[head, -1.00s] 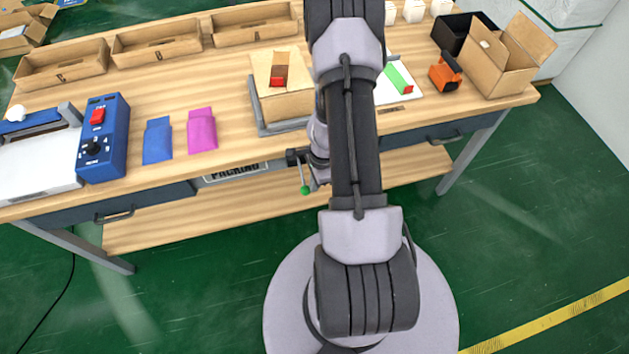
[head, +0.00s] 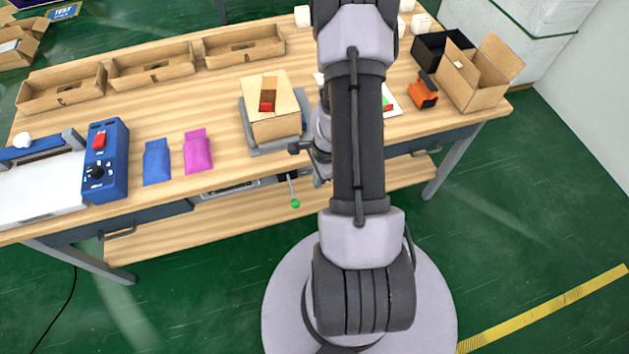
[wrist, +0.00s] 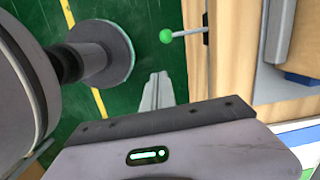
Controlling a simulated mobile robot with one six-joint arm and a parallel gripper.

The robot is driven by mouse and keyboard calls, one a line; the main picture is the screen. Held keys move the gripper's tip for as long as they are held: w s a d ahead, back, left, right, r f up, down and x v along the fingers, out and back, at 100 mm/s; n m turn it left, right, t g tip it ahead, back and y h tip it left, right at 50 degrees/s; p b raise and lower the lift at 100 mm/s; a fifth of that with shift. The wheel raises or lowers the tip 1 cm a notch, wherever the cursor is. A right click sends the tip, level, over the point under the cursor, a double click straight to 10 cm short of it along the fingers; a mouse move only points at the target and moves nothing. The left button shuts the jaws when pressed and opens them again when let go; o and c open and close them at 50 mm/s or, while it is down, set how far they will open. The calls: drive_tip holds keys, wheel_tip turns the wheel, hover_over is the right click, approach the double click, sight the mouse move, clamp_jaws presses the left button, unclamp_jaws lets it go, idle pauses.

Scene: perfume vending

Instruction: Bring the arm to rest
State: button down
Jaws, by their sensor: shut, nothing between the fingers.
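My arm (head: 358,140) stands up from its round base in the middle of the head view, reaching toward the packing table (head: 215,110). In the wrist view my gripper (wrist: 158,76) shows as two narrow grey fingers. They are closed together with nothing between them, over the green floor beside the table edge. In the head view the fingers cannot be made out behind the arm. A lever with a green knob (head: 295,203) hangs at the table's front edge. It also shows in the wrist view (wrist: 166,36), apart from the fingers.
An open carton (head: 274,130) holding a red-and-brown item stands left of the arm. A blue control unit (head: 105,165), blue pouch (head: 157,162) and magenta pouch (head: 197,152) lie further left. An orange device (head: 423,92) and open box (head: 477,80) are right. Floor in front is clear.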

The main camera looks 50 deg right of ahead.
drive_tip(key=w+a+r+n+t+b, duration=0.1)
drive_tip(key=w+a+r+n+b, duration=0.1)
drive_tip(key=w+a+r+n, duration=0.65)
drive_tip(key=s+a+r+n+t+b, duration=0.15)
drive_tip(key=a+r, duration=0.45)
drive_tip(key=r, duration=0.8)
drive_tip(key=s+a+r+n+t+y+b, duration=0.1)
drive_tip(key=s+a+r+n+t+b, duration=0.1)
drive_tip(key=s+a+r+n, duration=0.7)
drive_tip(key=s+a+r, duration=0.1)
drive_tip(key=s+a, duration=0.1)
drive_tip(key=a, duration=0.1)
drive_tip(key=shift+s+a, duration=0.25)
